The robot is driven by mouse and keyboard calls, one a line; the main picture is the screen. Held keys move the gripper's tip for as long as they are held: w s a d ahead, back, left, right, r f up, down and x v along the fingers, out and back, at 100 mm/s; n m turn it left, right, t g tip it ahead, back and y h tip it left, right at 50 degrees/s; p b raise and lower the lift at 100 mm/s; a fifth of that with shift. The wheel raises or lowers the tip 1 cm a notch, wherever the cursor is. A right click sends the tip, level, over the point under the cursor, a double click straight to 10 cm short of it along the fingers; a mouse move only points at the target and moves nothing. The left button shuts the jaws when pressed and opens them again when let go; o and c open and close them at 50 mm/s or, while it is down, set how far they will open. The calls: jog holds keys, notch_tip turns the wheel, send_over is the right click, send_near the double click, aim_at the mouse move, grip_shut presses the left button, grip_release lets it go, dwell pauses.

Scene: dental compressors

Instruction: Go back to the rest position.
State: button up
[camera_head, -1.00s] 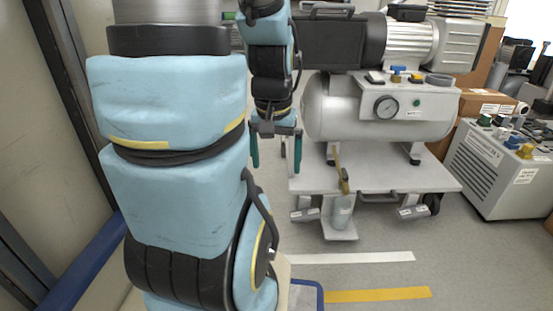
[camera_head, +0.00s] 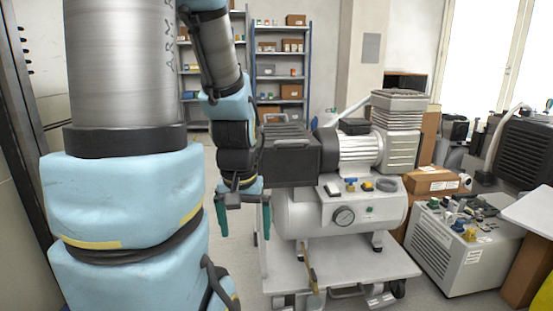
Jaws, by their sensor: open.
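My gripper (camera_head: 245,222) hangs pointing down in the middle of the head view, with its two green fingers spread apart and nothing visible between them. It is left of the compressor (camera_head: 335,212), a silver tank with a round gauge, a dark box and a ribbed motor on top. In the picture the right finger overlaps the left end of the compressor's cart; I cannot tell how close it is. My blue-padded arm fills the left of the view.
The compressor stands on a white cart (camera_head: 350,268). To its right are a grey ribbed unit (camera_head: 455,250) with fittings on top and a cardboard box (camera_head: 432,181). Shelves (camera_head: 281,75) stand at the back. A dark cabinet edge is at far left.

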notch_tip(320, 180, up, 26)
jog(key=p, duration=2.3)
jog(key=shift+f, duration=0.2)
